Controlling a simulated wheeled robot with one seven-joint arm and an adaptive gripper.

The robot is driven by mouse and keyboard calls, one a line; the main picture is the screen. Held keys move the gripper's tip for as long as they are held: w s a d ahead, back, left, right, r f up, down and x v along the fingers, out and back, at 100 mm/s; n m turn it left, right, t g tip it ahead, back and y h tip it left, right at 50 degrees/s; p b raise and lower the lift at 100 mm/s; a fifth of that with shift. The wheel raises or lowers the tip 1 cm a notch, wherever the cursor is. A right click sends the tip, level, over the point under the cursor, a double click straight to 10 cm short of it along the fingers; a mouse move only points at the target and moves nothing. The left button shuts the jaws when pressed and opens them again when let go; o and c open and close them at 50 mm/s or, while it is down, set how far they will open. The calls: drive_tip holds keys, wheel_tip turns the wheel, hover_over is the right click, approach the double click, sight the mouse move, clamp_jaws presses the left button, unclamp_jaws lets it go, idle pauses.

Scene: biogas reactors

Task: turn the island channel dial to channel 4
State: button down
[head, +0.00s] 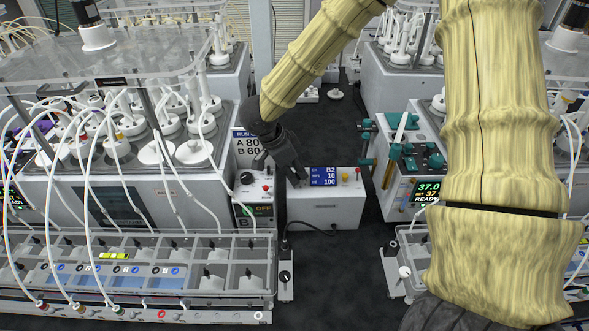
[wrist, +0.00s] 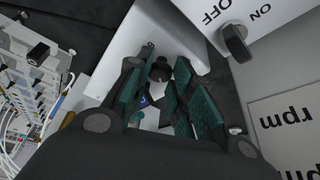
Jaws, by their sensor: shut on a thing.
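The island control box (head: 322,211) is a white box on the dark surface, with a blue display (head: 323,176) whose top line reads B2, with 10 and 100 below. Its black channel dial (wrist: 160,70) shows in the wrist view between the green-padded fingers of my gripper (wrist: 162,82). My gripper is shut on this dial. In the head view my gripper (head: 296,178) comes down onto the left part of the box top and hides the dial there. I cannot read any channel marks around the dial.
An ON/OFF switch knob (wrist: 235,42) on a neighbouring white unit is close to my fingers. That unit (head: 252,190) stands left of the box. A reactor bench with bottles and tubes (head: 110,170) fills the left. A teal-fitted unit (head: 410,165) stands right. Dark floor lies in front.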

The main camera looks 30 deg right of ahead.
drive_tip(key=shift+m+p, duration=0.65)
drive_tip(key=shift+m, duration=0.05)
drive_tip(key=shift+f+m+g+p, duration=0.15)
drive_tip(key=shift+m+g+p, duration=0.15)
drive_tip(key=shift+m+g, duration=0.1)
drive_tip(key=c, duration=1.2)
unclamp_jaws()
drive_tip(key=shift+w, duration=0.1)
wheel_tip(320, 180, up, 10)
